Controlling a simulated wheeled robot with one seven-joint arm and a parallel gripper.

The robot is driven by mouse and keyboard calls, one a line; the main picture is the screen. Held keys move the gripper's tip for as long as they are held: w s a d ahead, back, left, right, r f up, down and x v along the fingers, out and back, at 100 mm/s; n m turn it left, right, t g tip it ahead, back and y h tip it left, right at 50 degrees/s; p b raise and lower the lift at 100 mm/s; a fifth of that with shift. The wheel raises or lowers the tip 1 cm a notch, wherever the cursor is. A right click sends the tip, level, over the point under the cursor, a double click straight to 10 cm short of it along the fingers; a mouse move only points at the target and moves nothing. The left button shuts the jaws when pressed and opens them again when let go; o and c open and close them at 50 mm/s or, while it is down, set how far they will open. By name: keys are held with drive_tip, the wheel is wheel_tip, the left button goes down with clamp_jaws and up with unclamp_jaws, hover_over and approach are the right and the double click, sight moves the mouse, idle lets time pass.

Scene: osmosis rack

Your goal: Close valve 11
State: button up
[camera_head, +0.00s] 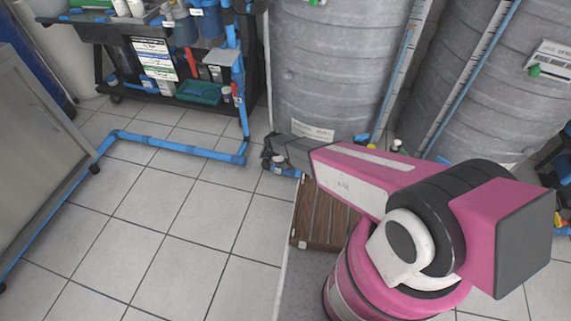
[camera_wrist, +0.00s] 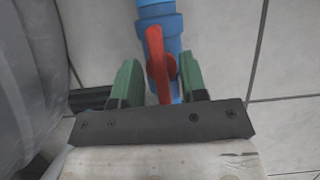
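In the wrist view a red valve handle (camera_wrist: 157,62) sits on a vertical blue pipe (camera_wrist: 158,10). The handle lies roughly along the pipe. My gripper (camera_wrist: 160,82) has its two green fingers apart, one on each side of the handle and pipe, with gaps visible. The handle's lower end runs down toward the dark gripper body. In the head view my gripper (camera_head: 272,157) is low beside the base of a grey tank, and my arm hides the valve handle. A bit of blue pipe (camera_head: 287,172) shows just below it. No valve number is legible.
Large ribbed grey tanks (camera_head: 335,60) stand behind my arm. A blue pipe frame (camera_head: 180,146) runs low along the floor at left, near a dark rack (camera_head: 255,80) with bottles. A brown slatted wooden piece (camera_head: 325,215) lies below my arm.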

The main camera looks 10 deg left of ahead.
drive_tip(key=shift+f, duration=0.15)
drive_tip(key=shift+c, duration=0.3)
clamp_jaws()
